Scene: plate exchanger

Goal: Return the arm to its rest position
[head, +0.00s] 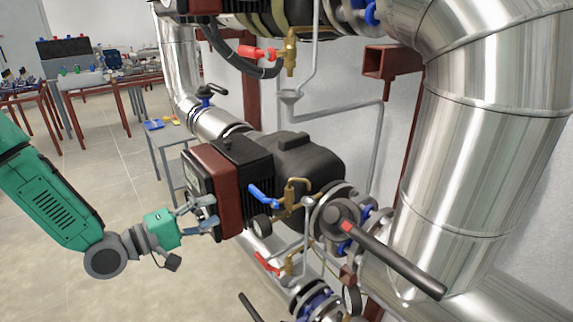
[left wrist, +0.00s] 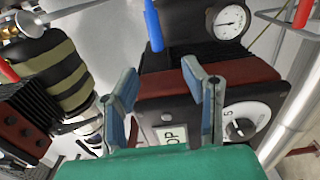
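My left arm, green with grey joints, comes in from the left in the head view. Its left gripper (head: 205,215) points right, at the front of the dark red and black pump unit (head: 212,188). In the left wrist view the two blue-grey fingers of the left gripper (left wrist: 166,95) stand apart with nothing between them. I cannot tell whether the fingertips touch the panel. My right gripper is not in view.
A blue-handled valve (head: 263,196), a red-handled valve (head: 267,262) and a long black lever (head: 395,262) stand right of the gripper. Large silver pipes (head: 480,140) fill the right side. A small grey table (head: 163,137) stands behind. The floor at lower left is clear.

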